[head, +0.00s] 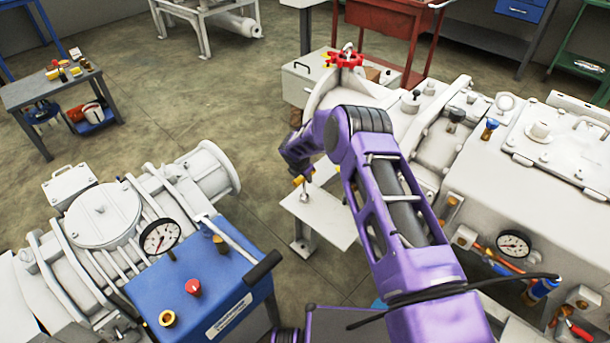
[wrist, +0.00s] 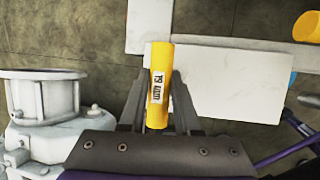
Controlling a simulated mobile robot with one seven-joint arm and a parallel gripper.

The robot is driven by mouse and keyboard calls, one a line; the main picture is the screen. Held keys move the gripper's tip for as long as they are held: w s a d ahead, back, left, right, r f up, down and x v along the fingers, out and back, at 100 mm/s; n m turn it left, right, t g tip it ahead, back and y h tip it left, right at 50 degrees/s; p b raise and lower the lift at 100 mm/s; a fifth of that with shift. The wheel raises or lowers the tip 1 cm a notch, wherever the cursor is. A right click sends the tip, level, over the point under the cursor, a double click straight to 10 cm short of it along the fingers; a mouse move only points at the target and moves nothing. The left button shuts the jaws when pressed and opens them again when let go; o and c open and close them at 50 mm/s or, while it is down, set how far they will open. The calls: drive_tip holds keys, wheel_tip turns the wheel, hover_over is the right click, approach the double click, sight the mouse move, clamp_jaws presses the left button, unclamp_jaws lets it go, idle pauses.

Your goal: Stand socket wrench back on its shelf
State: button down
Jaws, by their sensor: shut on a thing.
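The socket wrench shows a yellow handle with a white "19 mm" label (wrist: 159,85) in the wrist view. My gripper (wrist: 158,100) is shut on this handle, one finger on each side. In the head view my gripper (head: 300,179) is at the end of my purple arm, by the small white shelf (head: 325,212). A bit of yellow and a small metallic part show there at the gripper. The shelf's pale plate (wrist: 235,85) lies to the right of the handle in the wrist view. I cannot tell whether the wrench touches the shelf.
A blue-fronted pump with a black-handled bar (head: 262,268) stands left of the shelf. A large white machine (head: 540,180) with a gauge fills the right. A red valve wheel (head: 346,59) rises behind my arm. An orange-yellow cylinder (wrist: 308,27) is at the wrist view's upper right.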

unclamp_jaws()
idle(0.5)
drive_tip(key=shift+r, duration=0.15)
idle(0.4)
drive_tip(key=shift+r+p, duration=0.4)
drive_tip(key=shift+r, duration=0.5)
drive_tip(key=shift+r+p, duration=1.65)
drive_tip(key=shift+r, duration=1.8)
drive_tip(key=shift+r, duration=0.1)
